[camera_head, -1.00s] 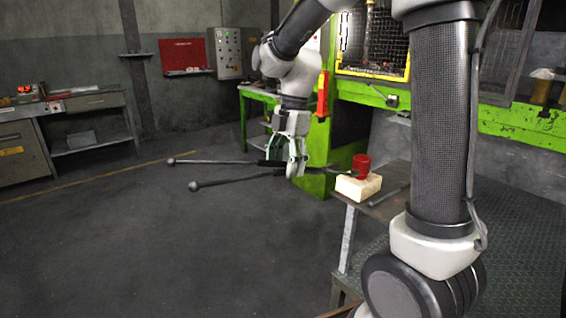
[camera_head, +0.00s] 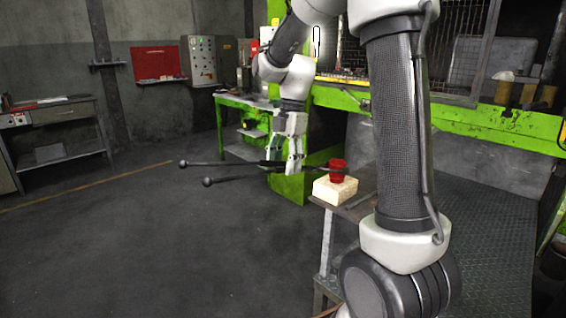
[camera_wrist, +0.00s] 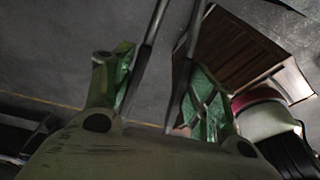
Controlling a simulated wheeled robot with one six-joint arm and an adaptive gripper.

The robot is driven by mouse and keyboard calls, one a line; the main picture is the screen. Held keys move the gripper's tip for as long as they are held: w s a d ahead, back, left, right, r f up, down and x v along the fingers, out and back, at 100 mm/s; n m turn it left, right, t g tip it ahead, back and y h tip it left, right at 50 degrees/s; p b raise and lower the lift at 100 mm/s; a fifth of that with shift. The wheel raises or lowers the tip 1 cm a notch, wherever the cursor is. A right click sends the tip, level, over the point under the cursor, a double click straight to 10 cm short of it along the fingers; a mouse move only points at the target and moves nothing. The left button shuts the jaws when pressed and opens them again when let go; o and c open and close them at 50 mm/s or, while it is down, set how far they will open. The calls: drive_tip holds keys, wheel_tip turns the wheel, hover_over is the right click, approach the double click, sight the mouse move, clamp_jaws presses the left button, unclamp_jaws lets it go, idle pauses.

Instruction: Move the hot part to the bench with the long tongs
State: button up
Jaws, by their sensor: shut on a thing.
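The hot part, a red cylinder (camera_head: 338,170), stands on a cream block (camera_head: 333,191) on a small dark table (camera_head: 357,207). My gripper (camera_head: 283,163) is shut on the long tongs, left of the block. The tongs' two dark handles (camera_head: 228,163) spread out to the left and end in round knobs. Their jaw end reaches right to the red part. I cannot tell whether the jaws touch or grip it. In the wrist view, the tong handles (camera_wrist: 151,45) run between the green-padded fingers of my gripper (camera_wrist: 157,68).
A grey workbench (camera_head: 62,113) stands against the wall at the far left. The green press frame (camera_head: 450,125) is behind the small table. A green side table (camera_head: 240,104) stands behind my gripper. The floor at left and centre is clear.

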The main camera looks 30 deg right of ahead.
clamp_jaws()
drive_tip(key=shift+r, duration=0.1)
drive_tip(key=shift+r, duration=2.45)
drive_tip(key=s+a, duration=0.2)
drive_tip(key=a, duration=0.5)
drive_tip(key=s+a, duration=0.3)
drive_tip(key=a, duration=0.5)
drive_tip(key=shift+a, duration=0.15)
